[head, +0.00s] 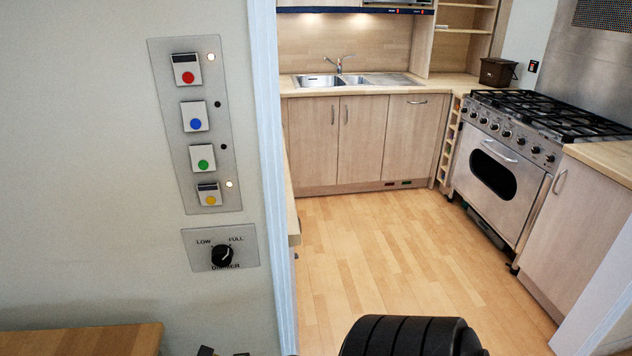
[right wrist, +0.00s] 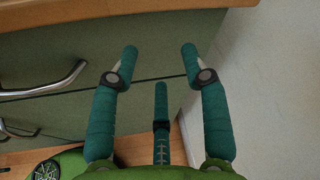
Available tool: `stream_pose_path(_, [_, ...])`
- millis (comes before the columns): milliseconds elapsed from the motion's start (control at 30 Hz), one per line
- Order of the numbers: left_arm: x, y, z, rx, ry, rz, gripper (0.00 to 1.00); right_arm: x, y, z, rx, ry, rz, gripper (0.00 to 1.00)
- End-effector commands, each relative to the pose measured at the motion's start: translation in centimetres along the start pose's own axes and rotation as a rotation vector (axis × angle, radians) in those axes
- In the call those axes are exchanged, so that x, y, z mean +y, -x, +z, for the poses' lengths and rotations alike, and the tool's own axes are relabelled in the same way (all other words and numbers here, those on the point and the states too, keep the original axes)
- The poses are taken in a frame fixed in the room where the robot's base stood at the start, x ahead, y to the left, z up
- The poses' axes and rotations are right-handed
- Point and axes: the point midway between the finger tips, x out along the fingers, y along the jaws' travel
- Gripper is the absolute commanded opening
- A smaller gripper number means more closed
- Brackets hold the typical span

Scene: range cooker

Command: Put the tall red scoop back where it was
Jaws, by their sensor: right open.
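No red scoop shows in either view. My right gripper (right wrist: 160,53) is in the right wrist view, its teal fingers spread apart with nothing between them. It is near grey-green drawer fronts (right wrist: 60,50), under the edge of a wooden top (right wrist: 100,12). I cannot tell whether a finger touches the drawer front. My left gripper does not show in either view.
A wall panel of colored buttons (head: 197,125) and a dimmer plate (head: 220,248) are at left. A wooden surface (head: 90,340) is at lower left. Beyond the wall edge lie open floor (head: 380,260), a sink (head: 335,80) and a range cooker (head: 500,170). A drawer handle (right wrist: 50,85) is left of the fingers.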

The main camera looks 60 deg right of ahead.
Motion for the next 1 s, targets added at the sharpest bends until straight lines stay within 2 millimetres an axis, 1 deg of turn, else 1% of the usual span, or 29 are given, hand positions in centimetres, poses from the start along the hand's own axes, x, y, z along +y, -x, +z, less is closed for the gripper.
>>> stream_pose_path(33, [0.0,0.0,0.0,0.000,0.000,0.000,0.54,2.0,-0.2,-4.5,0.099,0.148,0.023,0.46])
stream_pose_path(67, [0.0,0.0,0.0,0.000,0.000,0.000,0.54,3.2,-0.2,-6.9,0.153,0.248,0.048,0.46])
stream_pose_path(100, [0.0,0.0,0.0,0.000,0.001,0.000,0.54,5.0,0.1,-10.1,0.220,0.385,0.094,0.46])
stream_pose_path(167, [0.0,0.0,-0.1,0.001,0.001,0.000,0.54,8.1,0.8,-14.5,0.305,0.589,0.186,0.46])
stream_pose_path(200, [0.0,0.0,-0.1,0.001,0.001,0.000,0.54,10.4,1.6,-17.2,0.349,0.722,0.265,0.46])
stream_pose_path(267, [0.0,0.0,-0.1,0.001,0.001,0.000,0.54,14.1,3.1,-20.8,0.391,0.920,0.402,0.46])
stream_pose_path(300, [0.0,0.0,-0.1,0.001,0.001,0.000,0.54,16.7,4.2,-22.9,0.402,1.049,0.504,0.46])
stream_pose_path(367, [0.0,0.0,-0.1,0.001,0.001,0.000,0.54,20.7,6.3,-25.6,0.387,1.240,0.672,0.46])
stream_pose_path(400, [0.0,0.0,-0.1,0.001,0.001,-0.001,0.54,23.4,7.8,-27.1,0.355,1.362,0.787,0.46])
stream_pose_path(467, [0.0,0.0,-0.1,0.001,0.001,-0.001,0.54,27.2,10.2,-28.7,0.280,1.530,0.953,0.46])
stream_pose_path(500, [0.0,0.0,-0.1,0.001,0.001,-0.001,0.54,29.6,11.7,-29.4,0.213,1.629,1.056,0.46])
stream_pose_path(600, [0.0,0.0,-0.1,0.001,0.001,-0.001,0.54,34.3,15.1,-30.4,0.023,1.829,1.261,0.46])
stream_pose_path(700, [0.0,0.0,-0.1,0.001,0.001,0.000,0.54,37.3,17.6,-30.7,-0.145,1.957,1.387,0.46])
stream_pose_path(800, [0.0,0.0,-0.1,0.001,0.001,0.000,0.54,38.7,18.9,-30.7,-0.247,2.022,1.448,0.46])
stream_pose_path(833, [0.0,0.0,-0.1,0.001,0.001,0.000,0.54,38.9,19.1,-30.7,-0.262,2.032,1.456,0.46])
stream_pose_path(1000, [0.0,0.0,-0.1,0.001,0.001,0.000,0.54,39.1,19.3,-30.7,-0.279,2.044,1.464,0.46])
